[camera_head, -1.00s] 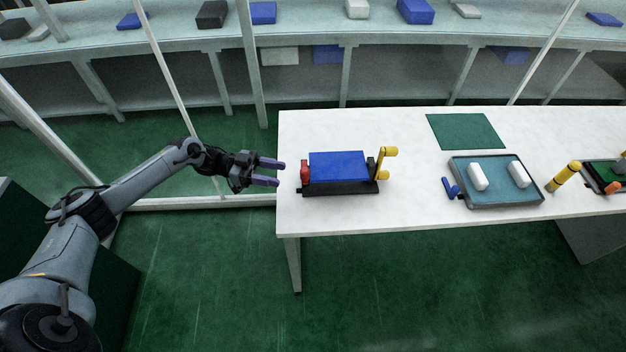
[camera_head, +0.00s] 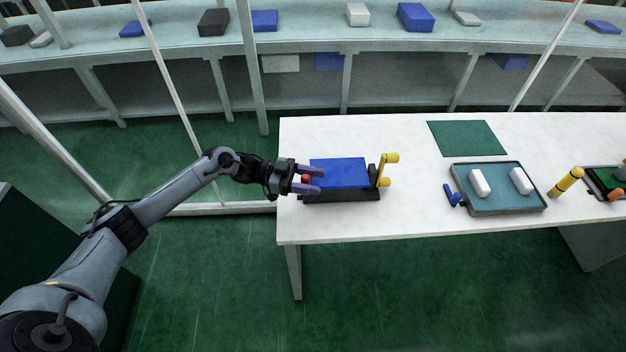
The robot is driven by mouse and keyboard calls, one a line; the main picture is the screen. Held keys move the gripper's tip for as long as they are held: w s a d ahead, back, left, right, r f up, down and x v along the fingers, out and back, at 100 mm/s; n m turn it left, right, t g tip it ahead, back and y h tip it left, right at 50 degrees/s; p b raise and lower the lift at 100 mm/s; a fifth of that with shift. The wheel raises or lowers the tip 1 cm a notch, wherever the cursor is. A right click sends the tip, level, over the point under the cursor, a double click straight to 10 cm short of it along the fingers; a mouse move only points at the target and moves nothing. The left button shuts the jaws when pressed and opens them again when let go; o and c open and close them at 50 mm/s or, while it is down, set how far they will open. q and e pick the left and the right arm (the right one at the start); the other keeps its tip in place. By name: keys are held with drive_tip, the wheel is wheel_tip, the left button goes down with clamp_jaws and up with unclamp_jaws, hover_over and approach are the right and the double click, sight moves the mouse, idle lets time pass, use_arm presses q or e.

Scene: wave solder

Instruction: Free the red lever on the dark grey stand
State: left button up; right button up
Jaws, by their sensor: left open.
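The dark grey stand (camera_head: 345,195) sits near the left end of the white table, with a blue block (camera_head: 340,173) on top. The red lever (camera_head: 306,179) is at the stand's left end and only a small part of it shows. My left gripper (camera_head: 317,180) is open, its purple fingers on either side of the red lever in this view. The fingers hide most of the lever, so I cannot tell whether they touch it. A yellow lever (camera_head: 382,168) stands upright at the right end of the stand. My right gripper is not in view.
On the white table (camera_head: 400,215), a green mat (camera_head: 467,138) lies at the back. A tray (camera_head: 497,206) with two white pieces, a blue handle (camera_head: 453,195) and a yellow cylinder (camera_head: 565,182) are to the right. Thin frame posts stand behind the table's left end.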

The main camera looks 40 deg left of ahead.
use_arm(q)
drive_tip(key=shift+w+d, duration=0.1)
drive_tip(key=shift+d, duration=0.1)
clamp_jaws()
idle(0.3)
